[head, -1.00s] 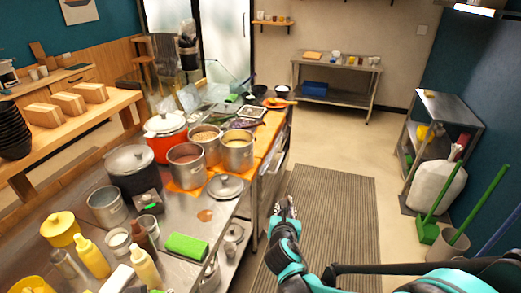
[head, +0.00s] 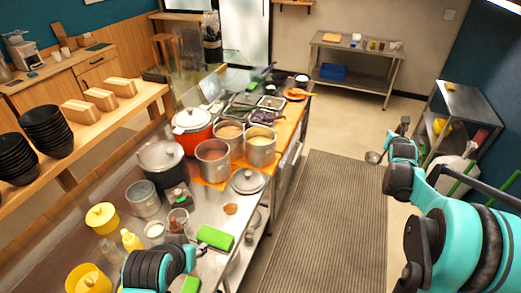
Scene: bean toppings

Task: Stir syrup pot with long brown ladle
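Three open steel pots stand on the left counter: one with brown contents (head: 212,149), one with tan contents (head: 229,131) and one with yellowish contents (head: 261,136). I cannot tell which is the syrup pot. My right gripper (head: 404,124) is raised over the floor mat's right edge, well away from the pots. A small round metal piece like a ladle bowl (head: 373,157) shows beside it; its handle is not visible, and whether it is held is unclear. My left arm (head: 158,268) is at the bottom over the counter's front; its fingers are hidden.
A red lidded pot (head: 198,133) and a large dark lidded pot (head: 163,178) stand beside the open pots. A loose lid (head: 248,181) and green sponge (head: 215,237) lie nearer. The floor mat (head: 325,215) is clear. A steel shelf (head: 465,108) stands right.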

